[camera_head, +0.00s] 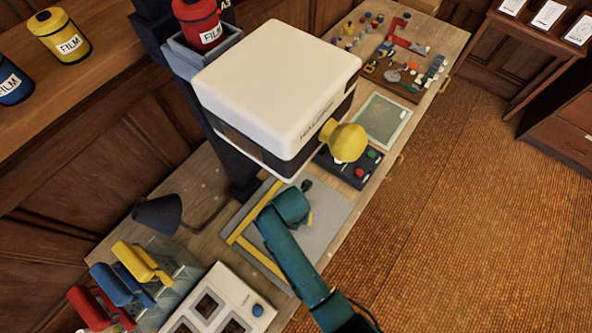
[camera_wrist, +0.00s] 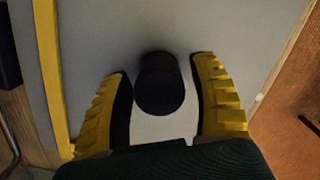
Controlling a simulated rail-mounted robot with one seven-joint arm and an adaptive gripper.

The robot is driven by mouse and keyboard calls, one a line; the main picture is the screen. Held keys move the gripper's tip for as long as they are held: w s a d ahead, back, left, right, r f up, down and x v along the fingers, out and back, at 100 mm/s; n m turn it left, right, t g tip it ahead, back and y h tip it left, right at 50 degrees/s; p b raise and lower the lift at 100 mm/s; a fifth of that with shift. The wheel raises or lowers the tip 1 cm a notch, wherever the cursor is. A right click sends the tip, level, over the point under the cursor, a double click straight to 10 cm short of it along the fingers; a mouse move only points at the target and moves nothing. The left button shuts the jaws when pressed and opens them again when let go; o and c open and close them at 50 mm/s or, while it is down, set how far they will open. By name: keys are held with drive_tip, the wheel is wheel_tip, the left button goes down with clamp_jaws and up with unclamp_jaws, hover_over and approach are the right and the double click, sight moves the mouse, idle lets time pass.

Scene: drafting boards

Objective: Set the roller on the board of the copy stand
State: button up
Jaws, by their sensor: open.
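The grey board (camera_head: 328,232) of the copy stand lies under a big white-topped head (camera_head: 275,85), with yellow strips along its left side. A dark rounded object (camera_head: 307,184), which looks like the roller, is on the board just beyond my gripper (camera_head: 308,218). In the wrist view this dark object (camera_wrist: 160,85) stands between my two yellow-ridged fingers, with gaps on both sides. My gripper (camera_wrist: 163,95) is open, low over the board (camera_wrist: 95,40). The wrist hides most of it in the head view. I cannot tell the object's full shape.
Yellow, blue and red handled tools (camera_head: 145,262) stand in a clear rack at the lower left. A white panel (camera_head: 215,305) with dark windows lies beside it. A black lamp (camera_head: 158,214) and a dark control box (camera_head: 350,165) flank the board. The stand's head overhangs from above.

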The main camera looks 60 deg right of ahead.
drive_tip(key=r, duration=0.3)
drive_tip(key=a+r+p, duration=0.1)
drive_tip(key=r, duration=0.3)
drive_tip(key=r+p, duration=0.1)
drive_tip(key=r, duration=0.3)
drive_tip(key=shift+s+a+r, duration=0.2)
drive_tip(key=shift+a, duration=0.05)
